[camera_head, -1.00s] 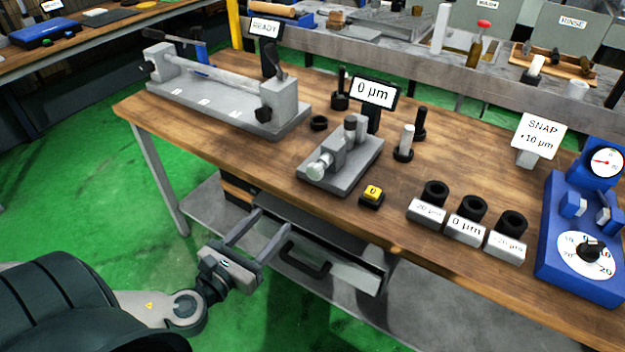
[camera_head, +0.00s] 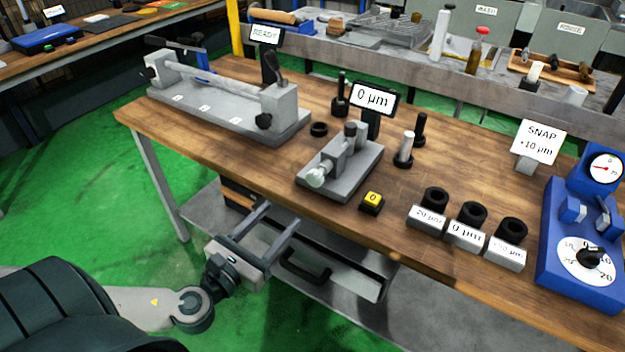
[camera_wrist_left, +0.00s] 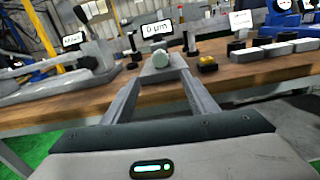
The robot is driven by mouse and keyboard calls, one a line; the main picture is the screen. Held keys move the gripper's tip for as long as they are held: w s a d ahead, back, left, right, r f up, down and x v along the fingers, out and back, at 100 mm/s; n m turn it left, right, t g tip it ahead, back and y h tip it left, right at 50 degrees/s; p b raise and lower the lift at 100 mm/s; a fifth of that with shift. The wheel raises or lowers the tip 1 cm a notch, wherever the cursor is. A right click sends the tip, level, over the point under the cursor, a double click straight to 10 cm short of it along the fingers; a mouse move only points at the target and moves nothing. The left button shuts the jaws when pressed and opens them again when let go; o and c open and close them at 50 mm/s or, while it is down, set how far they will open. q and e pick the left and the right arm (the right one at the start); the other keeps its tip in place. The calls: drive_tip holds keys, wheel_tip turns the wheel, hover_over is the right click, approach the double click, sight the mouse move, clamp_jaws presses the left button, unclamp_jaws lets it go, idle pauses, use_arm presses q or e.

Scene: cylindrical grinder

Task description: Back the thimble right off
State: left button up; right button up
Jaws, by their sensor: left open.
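The thimble (camera_head: 318,177) is a pale round knob at the front end of a small grey bench micrometer (camera_head: 345,165) on the wooden table. In the left wrist view the thimble (camera_wrist_left: 160,60) shows just beyond the fingertips, roughly midway between them. My left gripper (camera_head: 281,213) is open and empty, in front of the table edge, below and left of the thimble, not touching it. It also shows in the left wrist view (camera_wrist_left: 162,76). A display (camera_head: 373,97) behind the micrometer reads 0 µm. My right gripper does not show.
A yellow "0" button (camera_head: 372,199) sits right of the micrometer. Labelled grey blocks with black rings (camera_head: 466,232) and a blue gauge unit (camera_head: 585,240) stand further right. A long grey grinder fixture (camera_head: 225,105) is at left. A drawer (camera_head: 325,265) hangs under the table edge.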

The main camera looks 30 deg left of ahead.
use_arm(q)
drive_tip(key=p, duration=0.1)
approach(312, 182)
drive_tip(key=w+p, duration=0.2)
drive_tip(key=w, duration=0.8)
drive_tip(key=shift+w+d+r, duration=0.1)
drive_tip(key=shift+d, duration=0.05)
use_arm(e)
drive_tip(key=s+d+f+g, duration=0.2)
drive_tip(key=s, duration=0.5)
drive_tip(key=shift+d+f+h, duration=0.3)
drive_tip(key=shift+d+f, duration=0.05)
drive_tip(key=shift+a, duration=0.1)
use_arm(q)
drive_tip(key=c, duration=0.9)
drive_tip(key=shift+c, duration=0.9)
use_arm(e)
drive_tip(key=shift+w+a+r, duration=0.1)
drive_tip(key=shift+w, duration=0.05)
